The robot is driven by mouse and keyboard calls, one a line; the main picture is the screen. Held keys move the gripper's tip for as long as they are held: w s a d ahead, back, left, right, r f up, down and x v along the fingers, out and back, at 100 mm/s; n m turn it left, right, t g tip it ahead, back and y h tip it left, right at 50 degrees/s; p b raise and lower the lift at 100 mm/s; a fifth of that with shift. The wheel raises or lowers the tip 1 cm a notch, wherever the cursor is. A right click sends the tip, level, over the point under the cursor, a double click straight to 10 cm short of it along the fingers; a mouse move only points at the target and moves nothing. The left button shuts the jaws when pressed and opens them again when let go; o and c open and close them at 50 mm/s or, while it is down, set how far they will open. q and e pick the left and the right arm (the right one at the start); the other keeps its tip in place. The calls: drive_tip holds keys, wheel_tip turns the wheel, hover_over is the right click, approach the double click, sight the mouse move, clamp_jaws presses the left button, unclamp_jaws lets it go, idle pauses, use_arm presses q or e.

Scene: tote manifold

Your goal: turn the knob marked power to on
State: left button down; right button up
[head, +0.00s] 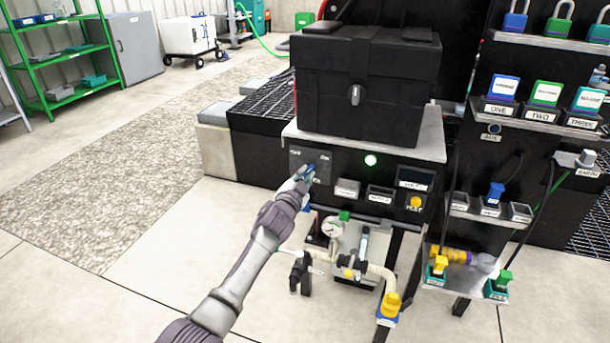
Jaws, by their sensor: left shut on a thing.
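The knob (310,169) is on the left of the dark front panel (405,165), under a large black case. Small white marks that look like OFF and ON stand above it to the left and right. My left gripper (304,174) comes in from below and is shut on the knob. Its fingers cover most of the knob, so I cannot tell which way it points. A label below it is partly hidden, and I cannot read "power" on it. My right gripper is not in view.
A green lamp (370,160) glows on the panel, right of the knob. A yellow button (415,202) is at its right end. The black case (365,80) sits on top. A gauge (332,227) and hoses are below. Padlocks and labelled blocks fill the right.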

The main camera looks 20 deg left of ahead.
use_arm(q)
drive_tip(key=shift+m, duration=0.6)
drive_tip(key=c, duration=1.1)
unclamp_jaws()
drive_tip(key=shift+c, duration=0.2)
drive_tip(key=shift+s, duration=0.1)
drive_tip(key=s, duration=1.1)
drive_tip(key=shift+s+a, duration=0.2)
drive_tip(key=shift+s, duration=0.2)
drive_tip(key=shift+f, duration=0.1)
